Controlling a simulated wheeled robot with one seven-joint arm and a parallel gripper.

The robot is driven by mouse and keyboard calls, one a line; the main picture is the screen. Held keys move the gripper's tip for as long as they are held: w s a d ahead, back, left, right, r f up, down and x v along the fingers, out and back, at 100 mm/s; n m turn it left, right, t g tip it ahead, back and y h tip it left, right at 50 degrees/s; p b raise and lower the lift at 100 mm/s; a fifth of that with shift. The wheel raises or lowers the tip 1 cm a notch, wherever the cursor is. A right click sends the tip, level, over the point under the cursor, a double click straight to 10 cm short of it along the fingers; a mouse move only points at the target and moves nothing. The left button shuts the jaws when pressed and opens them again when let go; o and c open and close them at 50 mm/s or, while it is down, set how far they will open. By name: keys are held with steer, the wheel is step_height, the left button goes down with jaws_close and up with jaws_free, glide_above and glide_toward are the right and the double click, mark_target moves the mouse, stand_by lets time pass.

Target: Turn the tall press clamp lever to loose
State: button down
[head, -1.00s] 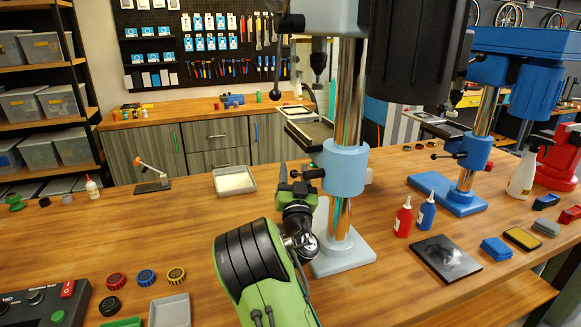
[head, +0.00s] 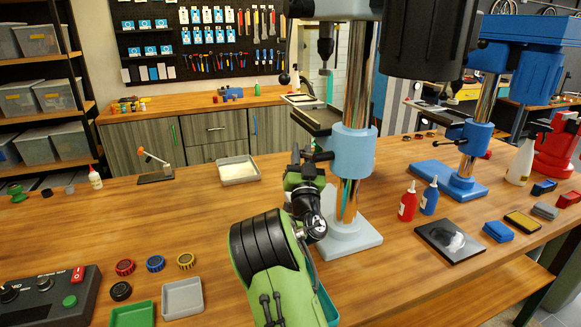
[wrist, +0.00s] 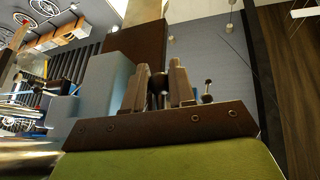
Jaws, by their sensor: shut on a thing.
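The tall press has a chrome column with a light-blue collar (head: 352,150) and stands on a pale base plate (head: 346,238). Its black clamp lever (head: 322,156) sticks out from the collar's left side. My gripper (head: 303,158) is at the lever's outer end, just left of the collar. In the wrist view, my two fingers (wrist: 160,88) are close together on a dark piece between them, which looks like the lever's end and is mostly hidden. The light-blue collar (wrist: 104,88) is just left of the fingers there.
A blue press (head: 465,150) stands to the right. Red (head: 408,202) and blue (head: 429,196) bottles and a black plate (head: 449,241) are right of the tall press. A grey tray (head: 238,173) lies behind left.

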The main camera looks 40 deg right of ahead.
steer(key=shift+w+a+t+b, duration=0.15)
steer(key=shift+t+b, duration=0.15)
steer(key=shift+b, duration=0.25)
steer(key=shift+d+r+h+b, duration=0.2)
steer(key=shift+h+b, duration=0.1)
steer(key=shift+b, duration=0.75)
steer(key=shift+r+m+t+h+b, duration=0.3)
steer(key=shift+r+m+t+b, duration=0.15)
steer(key=shift+b, duration=0.3)
steer(key=c, duration=1)
jaws_free()
steer(key=shift+r, duration=0.1)
